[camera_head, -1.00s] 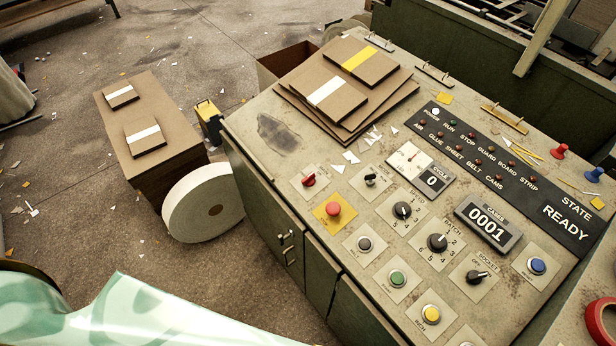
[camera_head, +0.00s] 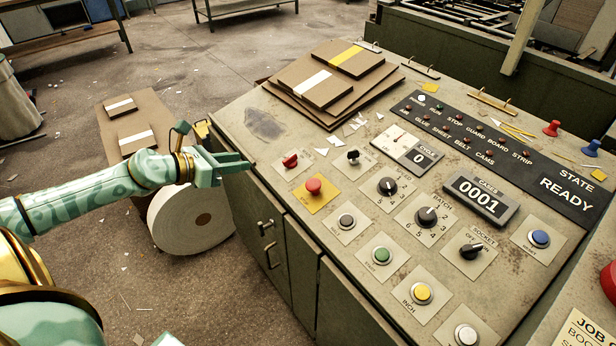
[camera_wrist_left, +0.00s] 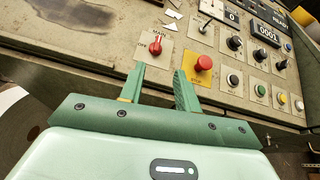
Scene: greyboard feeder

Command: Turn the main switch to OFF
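The main switch is a red rotary knob (camera_head: 290,161) on a pale plate at the panel's near left corner. In the left wrist view the red knob (camera_wrist_left: 156,46) sits beyond the fingertips, with "MAIN" above it and lettering at its lower left that looks like "OFF". My left gripper (camera_head: 246,160) is left of the knob, apart from it, at the panel's edge. In the left wrist view its two fingers (camera_wrist_left: 160,82) stand apart with nothing between them.
A red mushroom button (camera_head: 313,187) on a yellow plate is close to the main switch. A small black toggle (camera_head: 353,156) is to its right. Stacked boards (camera_head: 330,90) and paper scraps lie on the panel behind. The state display (camera_head: 562,182) reads READY.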

